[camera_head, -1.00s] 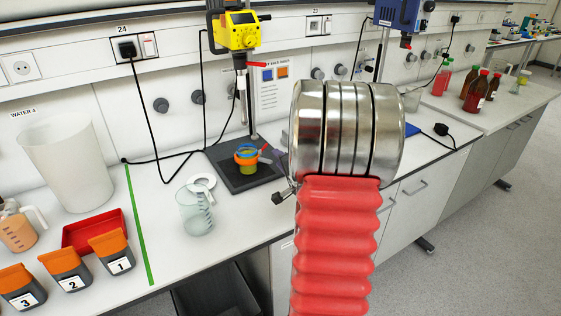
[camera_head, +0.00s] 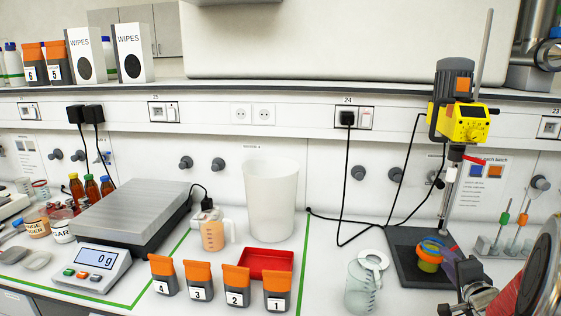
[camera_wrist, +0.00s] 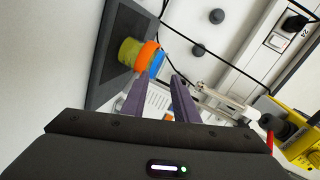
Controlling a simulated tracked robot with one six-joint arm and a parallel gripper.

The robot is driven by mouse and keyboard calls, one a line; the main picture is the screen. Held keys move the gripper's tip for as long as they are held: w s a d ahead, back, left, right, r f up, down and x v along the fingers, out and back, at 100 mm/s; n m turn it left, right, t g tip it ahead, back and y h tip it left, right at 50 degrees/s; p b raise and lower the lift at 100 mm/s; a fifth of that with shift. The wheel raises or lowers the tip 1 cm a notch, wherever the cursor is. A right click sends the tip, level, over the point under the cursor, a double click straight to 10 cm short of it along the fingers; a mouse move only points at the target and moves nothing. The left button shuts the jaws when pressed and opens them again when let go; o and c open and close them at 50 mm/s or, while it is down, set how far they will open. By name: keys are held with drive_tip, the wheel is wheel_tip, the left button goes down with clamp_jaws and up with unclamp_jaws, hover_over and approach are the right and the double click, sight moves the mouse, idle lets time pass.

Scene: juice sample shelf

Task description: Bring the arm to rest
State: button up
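My gripper (camera_wrist: 157,84) shows in the wrist view with its two purple fingers apart and nothing between them. In the head view, part of the gripper (camera_head: 463,270) shows at the lower right. My arm (camera_head: 528,285) is cut off by the right edge there. Just left of the gripper, a yellow-green cup (camera_head: 428,265) with an orange band and a blue part stands on a dark stand base (camera_head: 400,262). The cup (camera_wrist: 131,52) also shows beyond the fingers in the wrist view. I cannot tell whether the gripper touches it.
A yellow stirrer (camera_head: 465,122) hangs on a pole above the base. A glass beaker (camera_head: 362,285) stands left of it. A large translucent container (camera_head: 270,200), a red tray (camera_head: 266,262), several numbered orange-lidded boxes (camera_head: 235,287) and a scale (camera_head: 93,265) stand further left.

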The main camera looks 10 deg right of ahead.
drive_tip(key=a+r+n+y, duration=0.1)
drive_tip(key=a+n+y, duration=0.1)
drive_tip(key=a, duration=0.6)
drive_tip(key=w+a+r+n+g+y, duration=0.1)
drive_tip(key=a+r+n+y, duration=0.1)
drive_tip(key=a, duration=0.6)
drive_tip(key=w+a+r+n+y, duration=0.1)
drive_tip(key=a+n+y, duration=0.3)
drive_tip(key=a, duration=0.4)
drive_tip(key=shift+a+r+y, duration=0.3)
drive_tip(key=shift+r, duration=0.45)
drive_tip(key=s+a+f+n+g+y, duration=0.1)
drive_tip(key=s+a+n+g, duration=0.65)
drive_tip(key=s+a, duration=0.9)
drive_tip(key=s+d+n+h, duration=0.2)
drive_tip(key=s+n+h, duration=0.1)
drive_tip(key=s+h, duration=0.2)
drive_tip(key=shift+s, duration=0.9)
